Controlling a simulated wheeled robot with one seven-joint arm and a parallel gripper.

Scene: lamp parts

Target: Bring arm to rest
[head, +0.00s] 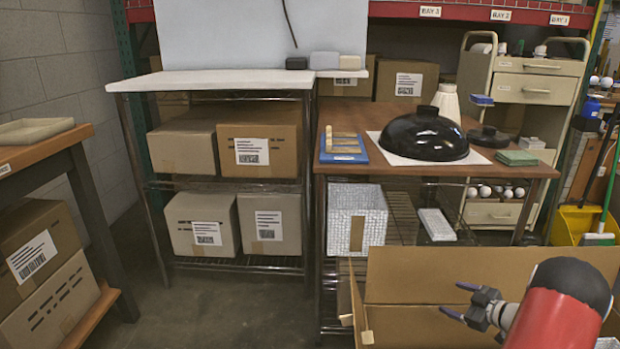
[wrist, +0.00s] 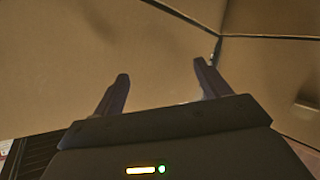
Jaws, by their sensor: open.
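My gripper (head: 460,302) is at the lower right of the head view, over the open cardboard box (head: 400,327). Its two fingers are apart with nothing between them. In the wrist view my gripper (wrist: 162,88) also shows its fingers spread and empty. Tan cardboard walls (wrist: 110,45) of the box fill most of that view, with a corner seam near the right fingertip. I cannot tell whether a finger touches the cardboard. The box's inside is mostly hidden in the head view.
A wooden table (head: 350,115) behind the box holds a black lamp shade (head: 425,135), a blue tray (head: 342,148) and a green block (head: 516,158). A beige drawer cart (head: 540,88) stands behind at right. A shelf with boxes (head: 258,145) is left of centre.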

